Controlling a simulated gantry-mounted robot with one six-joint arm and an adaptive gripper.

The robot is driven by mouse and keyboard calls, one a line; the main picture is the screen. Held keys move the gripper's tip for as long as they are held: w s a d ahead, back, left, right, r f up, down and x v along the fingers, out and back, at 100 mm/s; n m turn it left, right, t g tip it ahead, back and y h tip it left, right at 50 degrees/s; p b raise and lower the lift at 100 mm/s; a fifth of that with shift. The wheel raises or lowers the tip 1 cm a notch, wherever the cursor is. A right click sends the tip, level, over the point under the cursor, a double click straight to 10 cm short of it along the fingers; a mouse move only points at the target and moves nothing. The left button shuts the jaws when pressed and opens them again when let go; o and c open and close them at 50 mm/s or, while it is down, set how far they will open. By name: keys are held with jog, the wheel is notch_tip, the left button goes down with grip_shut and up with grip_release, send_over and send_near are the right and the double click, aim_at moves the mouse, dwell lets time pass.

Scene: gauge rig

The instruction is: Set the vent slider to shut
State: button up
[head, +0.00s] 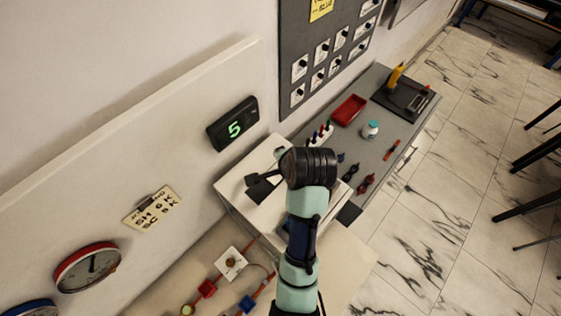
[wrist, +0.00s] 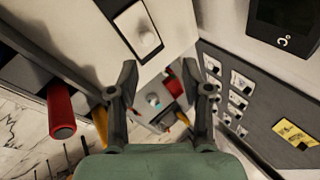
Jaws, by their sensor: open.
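In the wrist view, a white block-shaped knob (wrist: 147,40) sits on a dark strip set in a pale panel; it may be the vent slider, but I see no readable label. In the head view, the pale box (head: 232,187) stands against the wall, and my arm and gripper hide much of its top. My gripper (head: 257,185) is above this box. In the wrist view, the gripper (wrist: 165,88) has its two dark fingers spread wide with nothing between them. The knob lies beyond the fingers, apart from them.
A red cylindrical handle (wrist: 61,112) sticks out at left in the wrist view. A dark display (head: 233,124) showing 5 is on the wall. A switch panel (head: 299,25) hangs behind.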

jog(key=w+f+m+g+b, duration=0.1)
jog(key=f+m, duration=0.2)
jog(key=w+f+m+g+y+b, duration=0.1)
jog(key=f+m+g, duration=0.1)
jog(key=f+m, duration=0.1)
jog(key=w+f+m+g+b, duration=0.1)
jog(key=w+f+m, duration=0.1)
jog(key=m, duration=0.1)
jog(key=shift+a+f+m+y+b, duration=0.3)
jog(key=shift+f+y+b, duration=0.05)
jog(key=shift+f+y, duration=0.05)
grip_shut()
jog(key=shift+a+r, duration=0.1)
